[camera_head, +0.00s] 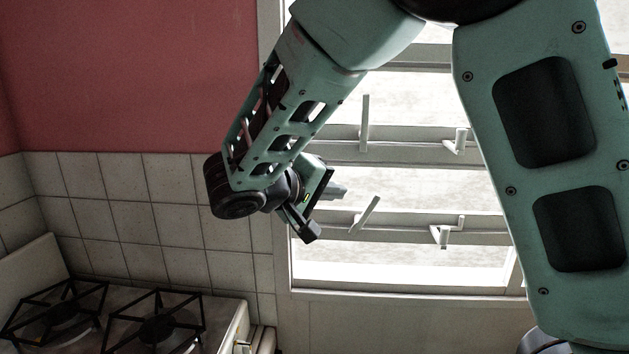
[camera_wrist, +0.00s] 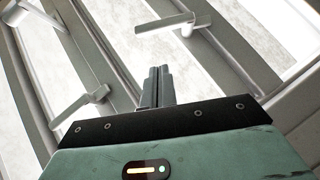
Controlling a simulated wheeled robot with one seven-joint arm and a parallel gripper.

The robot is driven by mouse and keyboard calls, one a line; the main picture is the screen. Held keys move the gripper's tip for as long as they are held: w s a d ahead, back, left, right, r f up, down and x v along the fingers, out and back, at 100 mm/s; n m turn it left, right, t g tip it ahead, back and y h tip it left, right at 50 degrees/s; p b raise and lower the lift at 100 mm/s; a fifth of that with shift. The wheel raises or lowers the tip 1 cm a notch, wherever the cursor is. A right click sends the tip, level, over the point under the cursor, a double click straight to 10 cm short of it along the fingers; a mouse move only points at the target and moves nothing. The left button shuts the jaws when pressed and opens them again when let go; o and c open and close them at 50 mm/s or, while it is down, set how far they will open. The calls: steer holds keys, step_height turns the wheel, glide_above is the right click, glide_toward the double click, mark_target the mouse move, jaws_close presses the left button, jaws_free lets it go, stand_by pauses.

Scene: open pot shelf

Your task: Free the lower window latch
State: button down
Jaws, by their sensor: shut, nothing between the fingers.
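The window's lower crossbar (camera_head: 410,230) carries a pale tilted lever (camera_head: 364,215), leaning up to the right, and a bracket-shaped catch (camera_head: 445,231) to its right. I take these as the lower latch parts. My gripper (camera_head: 342,191) is shut and empty, just up and left of the tilted lever in the head view, apart from it in the picture. In the wrist view my closed fingers (camera_wrist: 160,70) point at the window. One pale lever (camera_wrist: 85,106) lies left of them and another (camera_wrist: 180,22) beyond them. I cannot tell which of these is the lower one.
The upper crossbar (camera_head: 400,148) has an upright lever (camera_head: 365,123) and a similar catch (camera_head: 459,143). The window frame (camera_head: 282,262) borders the left side. A stove (camera_head: 150,322) with black grates stands lower left, beside a tiled wall (camera_head: 105,205).

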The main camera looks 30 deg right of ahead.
mark_target(364, 216)
steer(key=shift+s+d+f+p, duration=0.25)
steer(key=shift+s+d+f, duration=0.1)
steer(key=shift+d, duration=0.3)
steer(key=shift+s+d+f+p, duration=0.25)
steer(key=shift+d+f+p, duration=0.1)
steer(key=shift+d, duration=0.25)
steer(key=shift+s+d+f+p, duration=0.2)
steer(key=shift+s+d+f, duration=0.15)
steer(key=shift+d, duration=0.3)
steer(key=shift+w+d+f+b, duration=0.1)
steer(key=shift+b, duration=0.45)
